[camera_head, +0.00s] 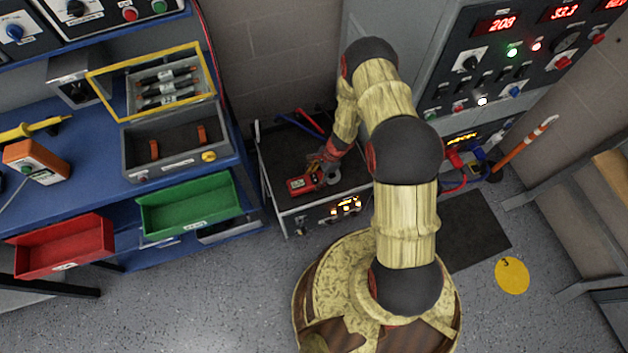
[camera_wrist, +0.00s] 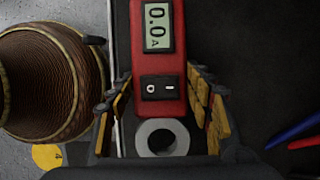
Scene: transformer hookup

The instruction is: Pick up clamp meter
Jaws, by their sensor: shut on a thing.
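The clamp meter (camera_head: 303,185) is red with a grey ring-shaped jaw and lies at the front left of a dark-topped cart. In the wrist view the clamp meter (camera_wrist: 172,62) shows a display reading 0.0 A and a black switch, with its grey ring nearest my palm. My gripper (camera_head: 322,166) is over the meter in the head view. In the wrist view the yellow-padded fingers of my gripper (camera_wrist: 163,105) stand on both sides of the meter's lower body, shut on it. Whether the meter is clear of the cart top cannot be told.
The cart (camera_head: 282,150) also carries red and blue handled tools (camera_head: 308,123) toward its back. A blue workbench (camera_head: 92,165) with green (camera_head: 190,205) and red bins (camera_head: 65,245) stands at left. A control cabinet (camera_head: 500,70) with lit displays stands at right.

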